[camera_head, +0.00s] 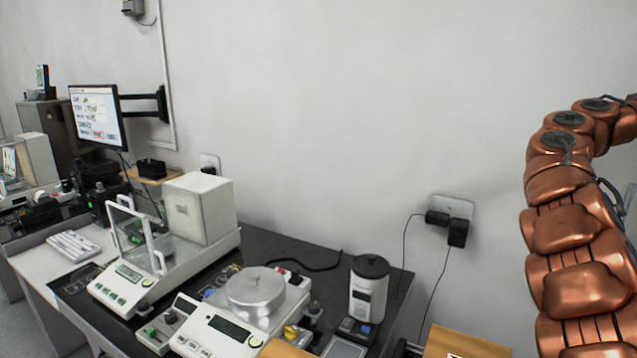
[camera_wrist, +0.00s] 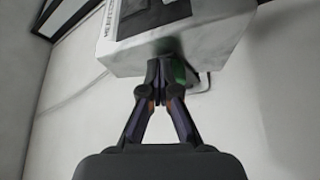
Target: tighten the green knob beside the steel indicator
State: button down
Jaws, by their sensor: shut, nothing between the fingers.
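My gripper (camera_wrist: 163,68) shows only in the wrist view. Its two dark fingers meet at the tips and hold nothing. A small green patch, perhaps the green knob (camera_wrist: 180,73), shows just beside and behind the right fingertip, partly hidden by it; whether they touch I cannot tell. Directly above the tips is a pale grey box (camera_wrist: 205,40) with a dark panel and lettering, perhaps the steel indicator, cut off by the top edge. In the head view my copper-coloured arm runs off the right side, and neither my gripper nor this box can be made out.
In the head view a dark table (camera_head: 270,243) bears a balance with a glass shield (camera_head: 160,240), a scale with a round metal pan (camera_head: 255,292) and a white canister (camera_head: 368,285). A wall socket (camera_head: 452,208) with plugs and hanging cables is between table and arm.

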jog(key=shift+w+f+b, duration=0.2)
jog(key=shift+f+b, duration=0.45)
jog(key=shift+f, duration=0.05)
jog(key=shift+w+d+f+b, duration=0.3)
jog(key=shift+w+f, duration=0.1)
dwell(0.3)
jog(key=shift+s+a+f+b, duration=0.2)
jog(key=shift+f+b, duration=0.15)
jog(key=shift+b, duration=0.25)
jog(key=w+a, duration=0.2)
jog(key=a, duration=0.1)
jog(key=w+a+p, duration=0.1)
jog(key=a, duration=0.1)
jog(key=shift+a, duration=0.1)
dwell(0.4)
